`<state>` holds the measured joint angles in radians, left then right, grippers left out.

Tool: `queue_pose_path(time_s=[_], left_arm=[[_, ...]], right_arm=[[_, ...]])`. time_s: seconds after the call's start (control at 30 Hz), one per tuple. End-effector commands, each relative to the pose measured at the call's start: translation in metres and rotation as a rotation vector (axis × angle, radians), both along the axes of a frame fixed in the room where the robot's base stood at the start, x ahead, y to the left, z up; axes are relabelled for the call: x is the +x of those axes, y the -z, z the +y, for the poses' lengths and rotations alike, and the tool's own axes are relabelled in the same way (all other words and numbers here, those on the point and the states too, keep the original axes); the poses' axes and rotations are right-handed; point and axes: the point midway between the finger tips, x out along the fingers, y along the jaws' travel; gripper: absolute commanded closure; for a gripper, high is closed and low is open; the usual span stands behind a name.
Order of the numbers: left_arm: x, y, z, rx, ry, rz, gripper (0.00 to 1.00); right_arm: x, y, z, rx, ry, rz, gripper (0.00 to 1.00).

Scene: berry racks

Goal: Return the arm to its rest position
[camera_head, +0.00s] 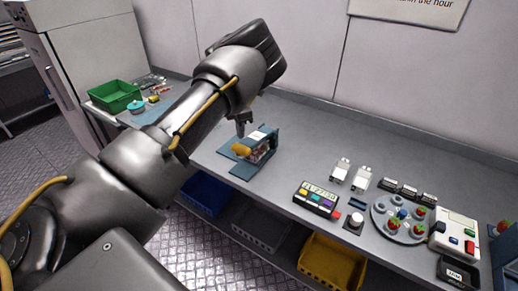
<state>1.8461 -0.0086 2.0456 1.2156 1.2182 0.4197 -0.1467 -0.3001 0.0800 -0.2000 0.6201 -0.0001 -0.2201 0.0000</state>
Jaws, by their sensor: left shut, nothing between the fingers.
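My left arm (140,160) comes in from the left and reaches up across the table's left part. My left gripper (240,130) points down beside a small blue rack (245,167). Its fingers are small in view and shut, with nothing between them. A yellow-orange item (240,149) and some reddish items sit at the rack, just below the fingertips. I cannot tell whether the gripper touches the rack. My right gripper is not in view.
A grey table (310,147) runs along the wall. A green bin (115,96) stands at the far left. A round tray (398,234) with red berries, a coloured button box (316,198) and white devices stand right. Blue (205,192) and yellow (332,263) crates sit below.

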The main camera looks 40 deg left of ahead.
Motion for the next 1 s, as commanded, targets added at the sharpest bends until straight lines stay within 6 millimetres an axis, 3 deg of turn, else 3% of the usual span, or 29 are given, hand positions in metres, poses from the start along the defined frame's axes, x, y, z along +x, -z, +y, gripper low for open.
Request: queue_pose_path(time_s=[0.23, 0.77, 0.87, 0.97, 1.0], left_arm=[[0.0, -0.022, 0.0, 0.001, 0.001, 0.0, 1.0], [0.0, -0.021, 0.0, 0.001, 0.0, 0.0, 1.0], [-0.005, -0.013, 0.008, 0.015, -0.018, 0.007, 1.0], [-0.022, 0.01, 0.033, 0.066, -0.071, 0.027, 1.0], [-0.033, 0.023, 0.05, 0.103, -0.102, 0.038, 1.0]], right_arm=[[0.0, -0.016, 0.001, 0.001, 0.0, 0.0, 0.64], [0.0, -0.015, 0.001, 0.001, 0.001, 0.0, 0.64], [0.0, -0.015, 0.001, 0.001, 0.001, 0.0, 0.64], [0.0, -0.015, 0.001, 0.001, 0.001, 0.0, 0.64], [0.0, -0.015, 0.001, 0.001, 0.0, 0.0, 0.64]])
